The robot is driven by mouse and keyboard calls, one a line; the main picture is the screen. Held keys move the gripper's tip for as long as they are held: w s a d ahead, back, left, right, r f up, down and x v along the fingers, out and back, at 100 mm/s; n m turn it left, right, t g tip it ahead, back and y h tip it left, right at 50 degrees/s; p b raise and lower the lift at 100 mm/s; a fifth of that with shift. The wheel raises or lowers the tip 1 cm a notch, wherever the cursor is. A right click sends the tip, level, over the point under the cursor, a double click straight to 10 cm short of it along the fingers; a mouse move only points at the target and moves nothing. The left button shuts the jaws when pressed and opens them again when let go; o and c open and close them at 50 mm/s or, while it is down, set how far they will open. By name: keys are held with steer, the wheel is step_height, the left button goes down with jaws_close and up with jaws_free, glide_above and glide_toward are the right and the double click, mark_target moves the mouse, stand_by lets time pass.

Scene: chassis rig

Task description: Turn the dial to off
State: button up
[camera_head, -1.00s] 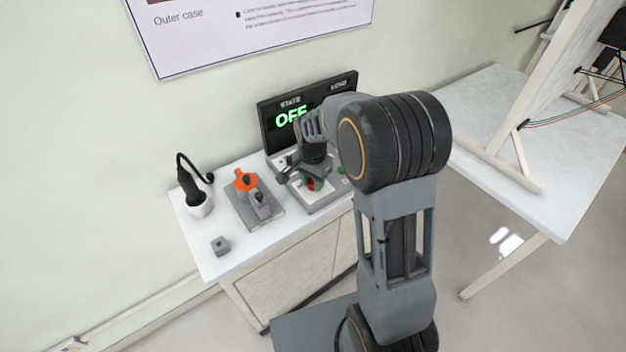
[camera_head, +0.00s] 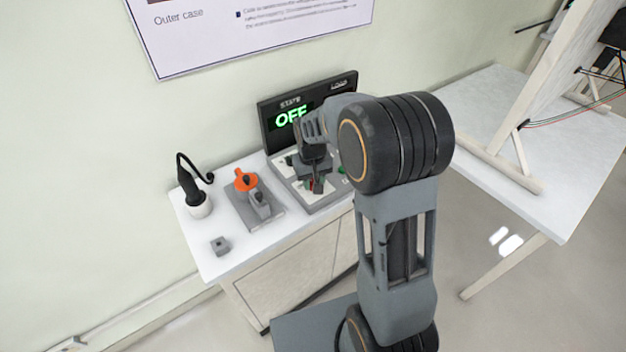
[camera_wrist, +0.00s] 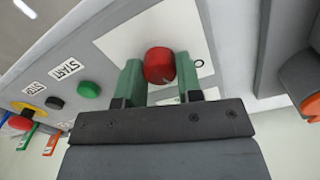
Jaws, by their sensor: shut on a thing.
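The dial (camera_wrist: 159,64) is a round red knob on a white plate of the grey control panel (camera_wrist: 120,28). In the wrist view it sits between the green pads of my gripper (camera_wrist: 159,80), which is shut on it. In the head view my gripper (camera_head: 316,183) is down at the panel, and the knob is mostly hidden behind the fingers. The black display (camera_head: 265,128) behind the panel reads "STATE" with "OFF" in green. An "O" mark shows beside the knob in the wrist view; I cannot make out a pointer on the knob.
A green button (camera_wrist: 89,90) by the "START" label, a small black button (camera_wrist: 54,103) and a yellow-ringed red button (camera_wrist: 20,122) share the panel.

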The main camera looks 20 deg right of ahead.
mark_target(312, 182)
steer(key=n, duration=0.4)
steer(key=shift+n, duration=0.4)
stand_by(0.4)
steer(key=o, duration=0.9)
steer(key=r, duration=1.3)
steer(key=shift+s+a+r, duration=0.1)
steer(key=shift+a+r, duration=0.1)
steer(key=shift+r, duration=0.2)
